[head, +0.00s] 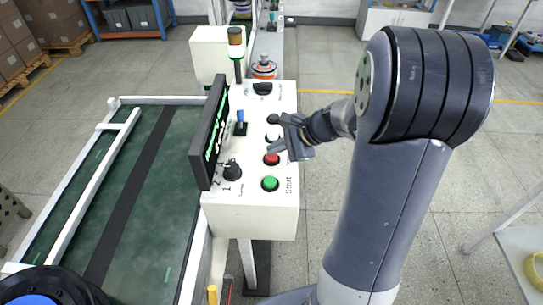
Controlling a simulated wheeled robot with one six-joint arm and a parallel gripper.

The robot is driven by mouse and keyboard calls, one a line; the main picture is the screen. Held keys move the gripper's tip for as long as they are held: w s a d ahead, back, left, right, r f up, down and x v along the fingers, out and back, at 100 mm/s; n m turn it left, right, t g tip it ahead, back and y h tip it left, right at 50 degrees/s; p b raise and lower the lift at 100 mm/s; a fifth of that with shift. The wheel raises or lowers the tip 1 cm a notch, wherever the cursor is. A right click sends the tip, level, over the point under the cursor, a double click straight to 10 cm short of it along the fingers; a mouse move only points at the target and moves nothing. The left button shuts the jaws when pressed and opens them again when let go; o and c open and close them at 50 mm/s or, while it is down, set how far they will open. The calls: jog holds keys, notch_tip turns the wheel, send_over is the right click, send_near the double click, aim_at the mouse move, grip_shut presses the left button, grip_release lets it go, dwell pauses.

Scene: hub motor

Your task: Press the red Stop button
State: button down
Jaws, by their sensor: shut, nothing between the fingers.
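The red button (271,159) sits on the top face of the white control box (225,218), just behind the green button (270,183) marked Start. My gripper (284,146) is shut and empty. It is over the right side of the box, just behind and to the right of the red button in the picture. The red button is mostly visible; any label to its right is hidden by my gripper. I cannot tell whether my fingers touch the box or hover above it.
A dark screen (209,130) stands upright along the box's left side. A black knob (232,171) and a blue-topped switch (240,123) are beside it. A green conveyor (160,190) lies left.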

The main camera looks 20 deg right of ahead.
aim_at(276, 157)
jog(key=shift+f+b, duration=0.5)
jog(key=shift+f, duration=0.05)
dwell(0.6)
dwell(0.4)
jog(key=shift+r+p, duration=0.8)
jog(key=shift+r, duration=0.2)
notch_tip(276, 157, up, 5)
jog(key=p, duration=0.4)
jog(key=shift+s, duration=0.1)
dwell(0.4)
